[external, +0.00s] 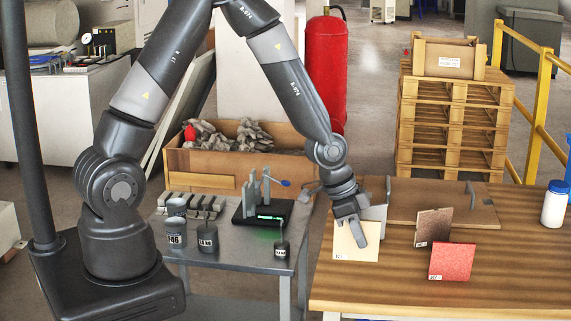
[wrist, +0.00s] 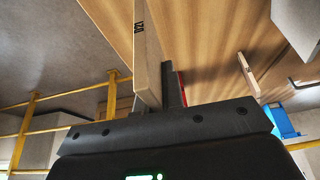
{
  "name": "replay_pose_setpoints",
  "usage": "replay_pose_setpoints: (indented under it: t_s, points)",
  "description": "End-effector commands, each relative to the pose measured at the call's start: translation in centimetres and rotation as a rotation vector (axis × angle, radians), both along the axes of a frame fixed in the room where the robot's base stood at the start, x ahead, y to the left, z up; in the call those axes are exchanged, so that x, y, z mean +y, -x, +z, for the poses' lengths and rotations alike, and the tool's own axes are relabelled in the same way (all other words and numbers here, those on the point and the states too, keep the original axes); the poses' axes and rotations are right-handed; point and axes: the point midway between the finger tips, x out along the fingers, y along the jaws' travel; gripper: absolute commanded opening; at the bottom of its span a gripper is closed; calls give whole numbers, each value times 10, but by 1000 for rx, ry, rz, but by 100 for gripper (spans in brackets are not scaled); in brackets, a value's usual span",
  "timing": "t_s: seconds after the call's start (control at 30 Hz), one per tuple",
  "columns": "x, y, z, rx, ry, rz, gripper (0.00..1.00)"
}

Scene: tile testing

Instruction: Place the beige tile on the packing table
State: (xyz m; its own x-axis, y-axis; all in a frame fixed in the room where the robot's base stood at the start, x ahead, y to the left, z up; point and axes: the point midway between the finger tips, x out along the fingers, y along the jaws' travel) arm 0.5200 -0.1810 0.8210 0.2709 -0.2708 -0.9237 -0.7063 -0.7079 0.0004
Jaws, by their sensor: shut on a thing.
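The beige tile (external: 348,252) is a square plate with a small dark label, upright at the left end of the wooden packing table (external: 400,290) in the external view. My gripper (external: 355,232) points down and is shut on its upper part. In the wrist view the tile (wrist: 147,50) shows nearly edge-on, with its label, between the fingers (wrist: 165,92). The wooden tabletop (wrist: 205,35) is close to it there. I cannot tell whether the tile's lower edge touches the tabletop.
A brown tile (external: 433,227) and a red tile (external: 452,262) stand to the right on the table. A wooden board with a handle (external: 420,203) lies behind, and a white jar (external: 554,205) stands at far right. A grey bench (external: 225,247) with weights is left. The front tabletop is clear.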

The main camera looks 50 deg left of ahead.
Motion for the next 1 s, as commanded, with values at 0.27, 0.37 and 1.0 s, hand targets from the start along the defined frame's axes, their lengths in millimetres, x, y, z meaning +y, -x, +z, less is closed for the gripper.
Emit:
replay_pose_setpoints:
  t_s: [0.27, 0.37, 1.0]
  points:
    - [14, -16, -15, 0, 0, -1, 0]
    - [13, -15, -24, 3, 0, -2, 0]
    - [14, -15, -55, 0, 0, -1, 11]
